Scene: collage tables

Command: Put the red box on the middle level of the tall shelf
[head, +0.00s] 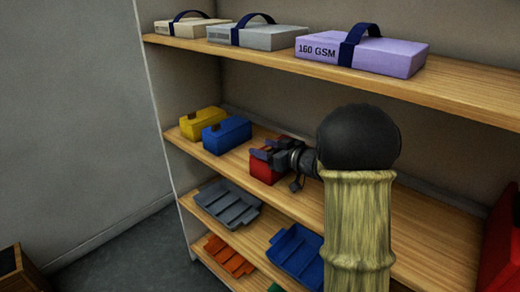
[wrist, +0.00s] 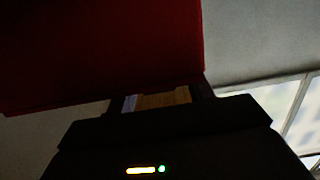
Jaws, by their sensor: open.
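The tall shelf (head: 420,90) has several wooden levels. The red box (head: 264,172) appears to rest on the middle level (head: 313,199), to the right of a blue box (head: 226,135) and a yellow box (head: 201,123). My gripper (head: 268,152) is open at the top of the red box, and its wrist hides the box's right side. In the wrist view the red box (wrist: 100,55) fills the upper left, close to the gripper (wrist: 160,99), with a strip of wood showing between the dark fingers. Contact between fingers and box cannot be told.
The level above holds a purple pack (head: 375,57), a grey pack (head: 258,37) and a beige pack (head: 192,27). Below are a grey tray (head: 228,205), a blue tray (head: 297,255) and an orange tray (head: 229,256). A large red object (head: 500,245) stands at the right edge.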

